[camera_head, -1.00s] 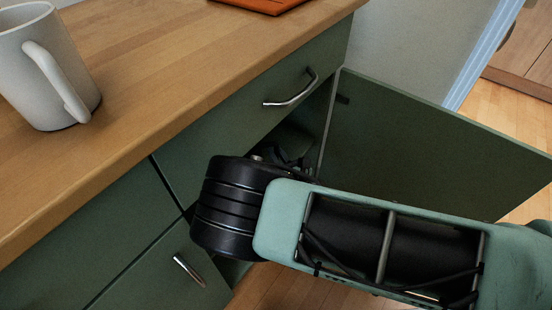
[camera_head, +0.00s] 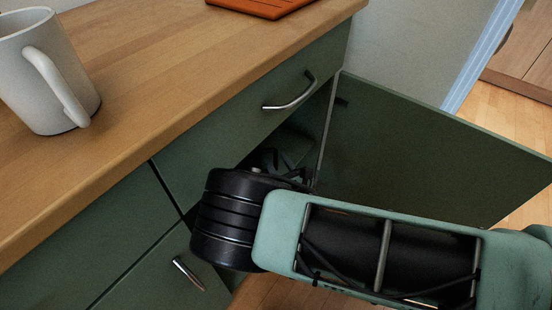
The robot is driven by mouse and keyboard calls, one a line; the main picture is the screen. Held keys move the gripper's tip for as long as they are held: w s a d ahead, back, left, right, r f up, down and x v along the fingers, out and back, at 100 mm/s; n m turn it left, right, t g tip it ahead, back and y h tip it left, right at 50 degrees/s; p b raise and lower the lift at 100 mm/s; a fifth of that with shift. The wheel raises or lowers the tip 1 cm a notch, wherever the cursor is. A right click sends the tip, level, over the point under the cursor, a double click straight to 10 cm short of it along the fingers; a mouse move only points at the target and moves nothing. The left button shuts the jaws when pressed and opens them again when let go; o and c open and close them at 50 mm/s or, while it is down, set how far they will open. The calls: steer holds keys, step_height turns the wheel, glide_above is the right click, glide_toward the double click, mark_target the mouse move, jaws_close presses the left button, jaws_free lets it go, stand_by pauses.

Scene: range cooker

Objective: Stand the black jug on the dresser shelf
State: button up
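My gripper (camera_head: 290,174) is mostly hidden behind my black wrist, in the dark opening of a green cupboard under the wooden worktop. Only small dark parts of it show, so I cannot tell whether it is open or shut, or whether it holds anything. I cannot make out the black jug; the inside of the cupboard is very dark. No dresser shelf can be recognised in this view.
The green cupboard door (camera_head: 420,150) stands open to the right of my arm. A drawer with a metal handle (camera_head: 290,95) is above the opening. A white mug (camera_head: 40,75) and an orange-brown board (camera_head: 262,6) rest on the worktop (camera_head: 150,75).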

steer(key=p+v, duration=0.2)
steer(key=v, duration=0.8)
steer(key=s+d+r+m+g+h, duration=0.3)
steer(key=d+r+m+g+h, duration=0.5)
steer(key=d+r+m+h, duration=0.95)
steer(key=s+a+r+m+g+y, duration=0.2)
steer(key=s+r+m+g, duration=0.2)
steer(key=s+m+g, duration=0.5)
steer(key=s+a+r+m+y, duration=0.6)
steer(key=a+r+y, duration=0.1)
steer(key=r+y, duration=0.1)
steer(key=shift+s+a+r+y, duration=0.25)
steer(key=shift+s+r+y, duration=0.05)
steer(key=shift+y, duration=0.25)
steer(key=shift+m, duration=0.25)
